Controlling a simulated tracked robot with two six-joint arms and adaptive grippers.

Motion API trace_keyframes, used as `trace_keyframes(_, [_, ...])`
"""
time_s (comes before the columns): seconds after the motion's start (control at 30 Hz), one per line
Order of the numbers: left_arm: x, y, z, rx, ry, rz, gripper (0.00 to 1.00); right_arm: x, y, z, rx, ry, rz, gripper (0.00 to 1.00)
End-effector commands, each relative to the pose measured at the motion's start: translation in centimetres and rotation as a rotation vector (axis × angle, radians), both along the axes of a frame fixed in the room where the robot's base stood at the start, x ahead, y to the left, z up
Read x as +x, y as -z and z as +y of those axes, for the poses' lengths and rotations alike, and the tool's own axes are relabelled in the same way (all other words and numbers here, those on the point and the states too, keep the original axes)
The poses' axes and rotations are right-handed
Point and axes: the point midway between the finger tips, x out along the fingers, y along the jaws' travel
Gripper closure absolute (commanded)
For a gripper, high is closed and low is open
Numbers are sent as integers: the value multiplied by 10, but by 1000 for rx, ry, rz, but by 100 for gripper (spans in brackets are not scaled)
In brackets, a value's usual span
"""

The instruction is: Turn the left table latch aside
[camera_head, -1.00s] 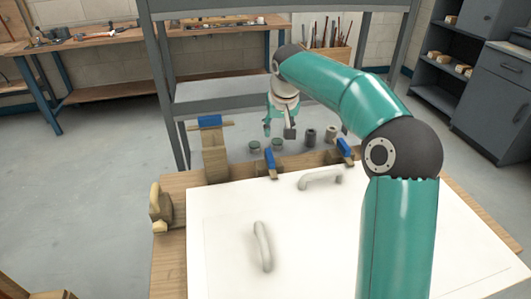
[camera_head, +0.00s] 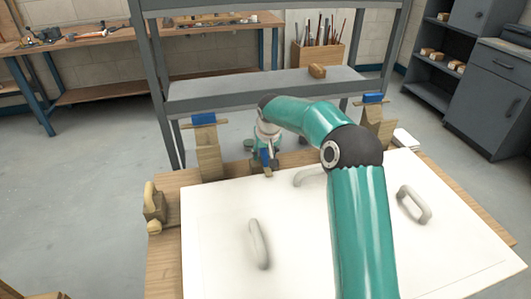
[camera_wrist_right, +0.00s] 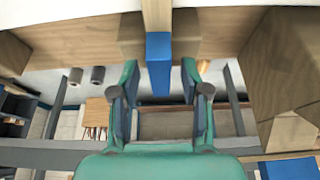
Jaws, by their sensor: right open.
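The left table latch (camera_head: 266,160) is a small blue-topped piece at the back edge of the wooden table, just behind the white panel. My right gripper (camera_head: 264,152) is over it, pointing down. In the right wrist view, the blue latch (camera_wrist_right: 159,62) lies between the tips of my open right gripper (camera_wrist_right: 159,70), with a gap visible on each side. The right table latch is hidden behind my right arm in the head view. My left gripper is not in view.
The white panel (camera_head: 215,220) carries pale handles (camera_head: 259,243), (camera_head: 413,203). Wooden posts with blue tops (camera_head: 209,119), (camera_head: 373,98) stand at the table's back edge. A grey shelf (camera_head: 260,90) stands behind. A wooden clamp-like block (camera_head: 154,203) is at the left edge.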

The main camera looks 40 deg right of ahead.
Motion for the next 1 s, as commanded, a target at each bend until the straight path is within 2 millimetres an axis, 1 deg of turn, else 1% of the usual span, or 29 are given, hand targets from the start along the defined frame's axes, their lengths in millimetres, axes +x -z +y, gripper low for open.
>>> trace_keyframes(0.17, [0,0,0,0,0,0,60,0,0,0,-1,0,-1,54])
trace_keyframes(0.2, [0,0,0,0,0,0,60,0,0,0,-1,0,-1,56])
trace_keyframes(0.47, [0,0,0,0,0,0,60,0,0,0,0,0,0,99])
trace_keyframes(0.83, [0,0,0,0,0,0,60,-1,-1,-1,0,3,0,100])
trace_keyframes(1.0, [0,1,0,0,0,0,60,-3,0,-7,0,33,0,100])
